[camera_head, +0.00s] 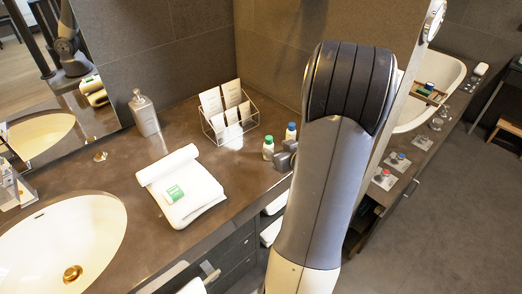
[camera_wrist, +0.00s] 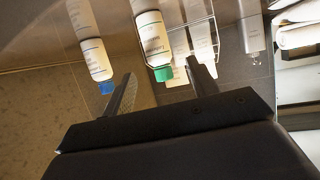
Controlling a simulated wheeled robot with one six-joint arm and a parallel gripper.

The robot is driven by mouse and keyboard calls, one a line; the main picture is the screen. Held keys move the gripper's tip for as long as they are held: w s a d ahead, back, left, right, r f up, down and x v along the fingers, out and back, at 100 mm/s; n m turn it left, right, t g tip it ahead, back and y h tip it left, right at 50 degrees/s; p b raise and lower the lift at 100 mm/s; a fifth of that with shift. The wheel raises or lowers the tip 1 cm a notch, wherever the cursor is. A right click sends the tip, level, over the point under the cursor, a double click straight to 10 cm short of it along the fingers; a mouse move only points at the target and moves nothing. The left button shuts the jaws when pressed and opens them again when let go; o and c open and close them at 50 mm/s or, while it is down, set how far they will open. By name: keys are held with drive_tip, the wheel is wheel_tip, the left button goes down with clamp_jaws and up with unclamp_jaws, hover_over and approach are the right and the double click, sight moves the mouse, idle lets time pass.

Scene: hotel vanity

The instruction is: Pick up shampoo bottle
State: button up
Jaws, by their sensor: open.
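Two small white bottles stand upright near the right edge of the counter: a green-capped bottle (camera_head: 268,149) and a blue-capped bottle (camera_head: 291,133). I cannot read which label says shampoo. In the wrist view, which is upside down, the green-capped bottle (camera_wrist: 152,38) appears between and beyond my fingertips. The blue-capped bottle (camera_wrist: 95,52) is left of my left finger there. My gripper (camera_head: 284,157) is close beside the bottles in the head view, partly hidden by my arm. Its fingers (camera_wrist: 161,69) are apart, with nothing held between them.
A clear card holder (camera_head: 230,120) stands behind the bottles. A grey dispenser (camera_head: 144,114), a white towel (camera_head: 183,190) with a green-labelled packet (camera_head: 175,194), and a sink (camera_head: 65,235) lie to the left. The counter between the towel and bottles is clear.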

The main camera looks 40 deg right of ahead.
sight(266, 143)
drive_tip(key=x, duration=0.7)
drive_tip(key=shift+w+p, duration=0.3)
drive_tip(key=shift+p, duration=0.05)
drive_tip(key=c, duration=1.1)
